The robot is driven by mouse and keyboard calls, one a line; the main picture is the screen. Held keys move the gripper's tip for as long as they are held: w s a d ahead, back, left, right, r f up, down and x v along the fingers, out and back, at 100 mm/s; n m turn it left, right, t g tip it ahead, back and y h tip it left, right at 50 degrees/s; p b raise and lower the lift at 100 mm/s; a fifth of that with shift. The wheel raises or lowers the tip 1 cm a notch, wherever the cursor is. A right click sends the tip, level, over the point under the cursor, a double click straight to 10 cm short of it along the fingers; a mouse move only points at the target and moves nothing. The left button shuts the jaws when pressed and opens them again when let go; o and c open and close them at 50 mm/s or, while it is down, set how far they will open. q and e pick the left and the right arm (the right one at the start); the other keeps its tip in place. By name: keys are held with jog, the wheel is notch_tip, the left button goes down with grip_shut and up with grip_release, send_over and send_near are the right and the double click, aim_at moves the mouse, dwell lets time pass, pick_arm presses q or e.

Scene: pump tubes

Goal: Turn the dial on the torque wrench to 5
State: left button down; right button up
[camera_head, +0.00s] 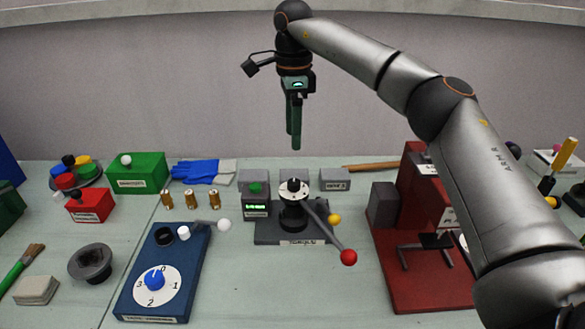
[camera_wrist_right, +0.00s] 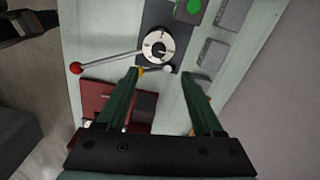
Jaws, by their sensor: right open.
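The torque wrench stands at the middle of the table on a dark base plate (camera_head: 270,234). Its white dial (camera_head: 294,188) with a dark centre knob faces up; it also shows in the right wrist view (camera_wrist_right: 158,46), with marks too small to read. A lever with a red ball (camera_head: 348,257) and a yellow ball (camera_head: 334,219) reach out toward the front right. My right gripper (camera_head: 295,148) hangs fingers-down above and behind the dial, apart from it. In the right wrist view its two green fingers (camera_wrist_right: 164,75) are spread with nothing held. My left gripper is out of view.
A blue box (camera_head: 195,267) with a numbered dial (camera_head: 156,284) stands front left. A small green-screened unit (camera_head: 255,209) and grey blocks (camera_head: 334,180) sit close around the wrench. A red fixture (camera_head: 432,290) stands to the right, partly behind my right arm.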

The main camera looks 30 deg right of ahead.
aim_at(293, 182)
notch_tip(293, 182, down, 12)
jog(key=shift+s+a+f, duration=0.1)
jog(key=shift+s+f, duration=0.05)
dwell(0.3)
jog(key=shift+c, duration=0.2)
grip_shut()
dwell(0.3)
